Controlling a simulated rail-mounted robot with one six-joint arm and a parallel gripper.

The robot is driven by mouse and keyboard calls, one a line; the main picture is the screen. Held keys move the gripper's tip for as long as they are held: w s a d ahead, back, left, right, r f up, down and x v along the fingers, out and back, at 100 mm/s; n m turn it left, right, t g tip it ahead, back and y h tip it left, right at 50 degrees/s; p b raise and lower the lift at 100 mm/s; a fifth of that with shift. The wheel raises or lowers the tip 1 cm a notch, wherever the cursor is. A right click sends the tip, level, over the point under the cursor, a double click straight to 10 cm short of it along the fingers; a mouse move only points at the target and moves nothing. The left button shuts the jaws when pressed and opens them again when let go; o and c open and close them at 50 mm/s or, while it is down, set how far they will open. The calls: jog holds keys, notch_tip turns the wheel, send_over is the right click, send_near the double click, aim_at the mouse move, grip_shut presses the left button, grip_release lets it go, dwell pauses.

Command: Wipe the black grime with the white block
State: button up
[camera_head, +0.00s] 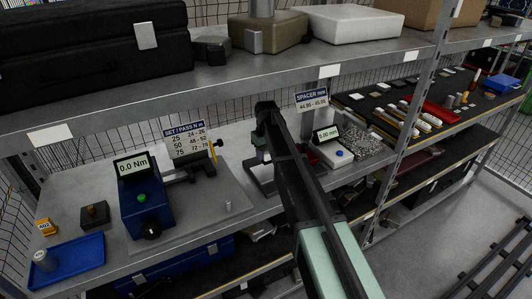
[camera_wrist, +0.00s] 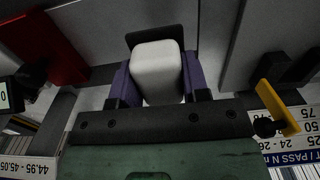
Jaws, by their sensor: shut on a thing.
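In the wrist view my gripper (camera_wrist: 159,70) has its two purple fingers on either side of the white block (camera_wrist: 157,72) and is shut on it. The block is rounded at the corners and clean on the face I see. A flat black patch (camera_wrist: 162,36) shows directly beyond and around the block's far end on the grey surface; it looks like the black grime. I cannot tell whether the block touches it. In the head view my gripper (camera_head: 262,158) is over the middle shelf, mostly hidden behind my arm; the block and grime are not clear there.
Left of my gripper stand a blue torque tester (camera_head: 146,205), a blue tray (camera_head: 75,262) and a sign (camera_head: 188,140). Right of it is a white gauge with a display (camera_head: 335,150). A red item (camera_wrist: 50,50) shows at left in the wrist view. The upper shelf (camera_head: 230,75) overhangs.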

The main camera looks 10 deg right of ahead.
notch_tip(320, 180, up, 3)
jog(key=p, duration=0.3)
dwell(0.4)
jog(key=shift+r+p, duration=0.3)
jog(key=shift+p, duration=0.05)
